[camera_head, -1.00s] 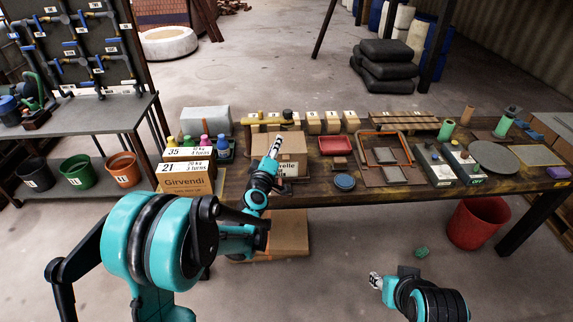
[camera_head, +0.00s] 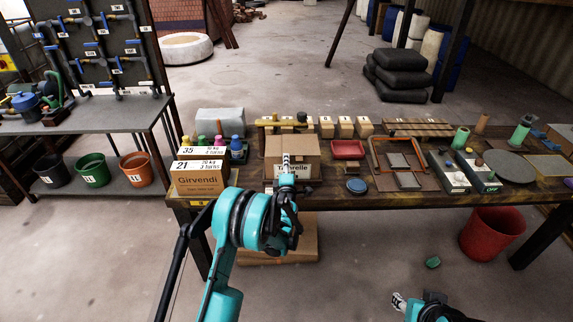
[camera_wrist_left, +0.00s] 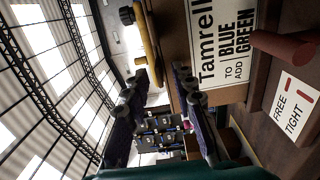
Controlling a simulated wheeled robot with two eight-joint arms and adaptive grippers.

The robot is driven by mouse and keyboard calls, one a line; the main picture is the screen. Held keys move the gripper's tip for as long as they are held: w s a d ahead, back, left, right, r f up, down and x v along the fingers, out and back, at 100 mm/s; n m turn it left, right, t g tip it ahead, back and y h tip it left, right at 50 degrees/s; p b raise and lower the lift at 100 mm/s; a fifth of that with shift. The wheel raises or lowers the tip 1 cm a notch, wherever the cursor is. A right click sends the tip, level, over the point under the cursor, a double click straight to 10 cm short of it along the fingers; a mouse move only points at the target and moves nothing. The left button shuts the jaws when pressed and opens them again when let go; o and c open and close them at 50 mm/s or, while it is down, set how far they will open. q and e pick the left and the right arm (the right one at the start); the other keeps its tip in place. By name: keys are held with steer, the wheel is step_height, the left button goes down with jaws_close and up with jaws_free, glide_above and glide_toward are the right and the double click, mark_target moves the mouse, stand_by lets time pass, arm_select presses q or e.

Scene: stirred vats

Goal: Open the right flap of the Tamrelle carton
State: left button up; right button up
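The Tamrelle carton (camera_head: 306,147) is a brown box on the workbench, with a white label on its front. My left gripper (camera_head: 286,161) points at the carton from the near side and overlaps its front and label in the head view. In the left wrist view, turned sideways, the label (camera_wrist_left: 222,45) lies close beside the fingers. The left gripper (camera_wrist_left: 160,95) is open, with background showing between its dark fingers. I cannot tell whether it touches the carton. The flaps are too small to make out clearly. My right gripper (camera_head: 399,301) is low in the head view, away from the bench.
The Girvendi carton (camera_head: 200,179) stands to the left, with colored bottles (camera_head: 219,146) behind it. A red tray (camera_head: 347,150) and a blue round lid (camera_head: 356,186) lie to the right. A yellow-handled tool (camera_wrist_left: 147,45) shows past the carton. Small tan boxes (camera_head: 345,127) line the back.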

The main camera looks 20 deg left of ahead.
arm_select(q)
steer(key=shift+w+a, duration=0.15)
steer(key=shift+w, duration=0.4)
jaws_close()
arm_select(e)
steer(key=shift+f, duration=0.1)
arm_select(q)
steer(key=shift+r, duration=0.1)
